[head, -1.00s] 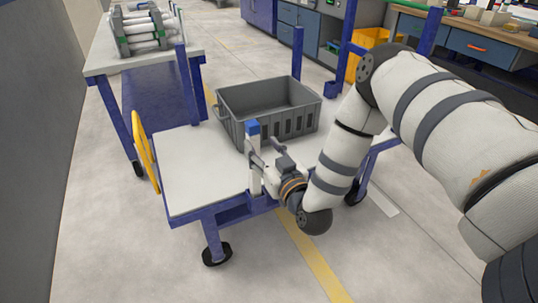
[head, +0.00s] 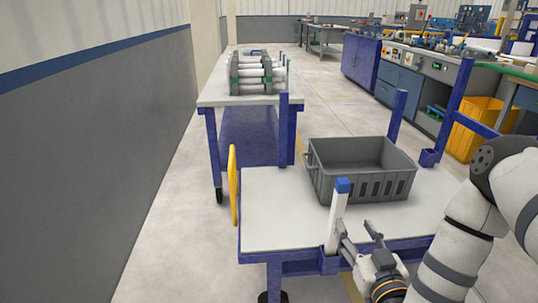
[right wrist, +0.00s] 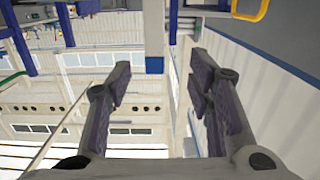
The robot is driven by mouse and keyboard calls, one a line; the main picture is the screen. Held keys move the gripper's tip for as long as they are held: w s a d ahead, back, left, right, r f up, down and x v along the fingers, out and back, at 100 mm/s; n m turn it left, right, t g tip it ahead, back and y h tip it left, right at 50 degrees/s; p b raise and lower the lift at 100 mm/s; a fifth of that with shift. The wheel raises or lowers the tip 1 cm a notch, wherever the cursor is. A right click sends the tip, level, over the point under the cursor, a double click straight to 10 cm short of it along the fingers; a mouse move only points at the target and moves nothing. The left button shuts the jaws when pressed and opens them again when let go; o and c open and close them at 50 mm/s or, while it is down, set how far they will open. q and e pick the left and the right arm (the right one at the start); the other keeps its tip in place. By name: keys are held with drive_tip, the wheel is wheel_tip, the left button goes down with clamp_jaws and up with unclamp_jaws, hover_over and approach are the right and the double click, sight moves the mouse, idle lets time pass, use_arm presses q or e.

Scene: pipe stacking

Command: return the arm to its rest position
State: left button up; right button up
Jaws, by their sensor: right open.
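My right gripper (head: 358,230) is open and empty in the head view, at the front edge of the near cart. It is close beside a pale upright post with a blue top (head: 342,188); I cannot tell whether they touch. In the right wrist view, the two fingers of my right gripper (right wrist: 158,82) are spread wide with nothing between them. My right arm comes in from the lower right. My left gripper is not in view.
A grey crate (head: 360,188) stands on the near cart's white top (head: 275,220). A yellow handle (head: 233,185) rises at its left. Several pipes (head: 262,75) sit in a rack on the far table (head: 220,98). A grey wall is left, with clear floor beside it.

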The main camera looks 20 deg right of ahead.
drive_tip(key=s+a+f+n+g+y+p, duration=0.1)
drive_tip(key=s+a+f+g+y+p, duration=0.1)
drive_tip(key=s+a+f+g, duration=0.4)
drive_tip(key=s+a+f+n+g+y+p, duration=0.1)
drive_tip(key=s+a+f+g+y+p, duration=0.2)
drive_tip(key=s, duration=0.6)
use_arm(q)
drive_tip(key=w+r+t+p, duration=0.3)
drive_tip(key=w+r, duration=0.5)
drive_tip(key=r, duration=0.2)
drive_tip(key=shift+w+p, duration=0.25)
drive_tip(key=shift+p, duration=0.1)
use_arm(e)
drive_tip(key=s+a+r+g+h, duration=0.1)
drive_tip(key=s+g, duration=0.9)
drive_tip(key=s, duration=1.6)
drive_tip(key=shift+s+a+r+g, duration=0.2)
drive_tip(key=shift+a+r+g, duration=0.1)
drive_tip(key=shift+a, duration=0.1)
drive_tip(key=shift+w, duration=0.1)
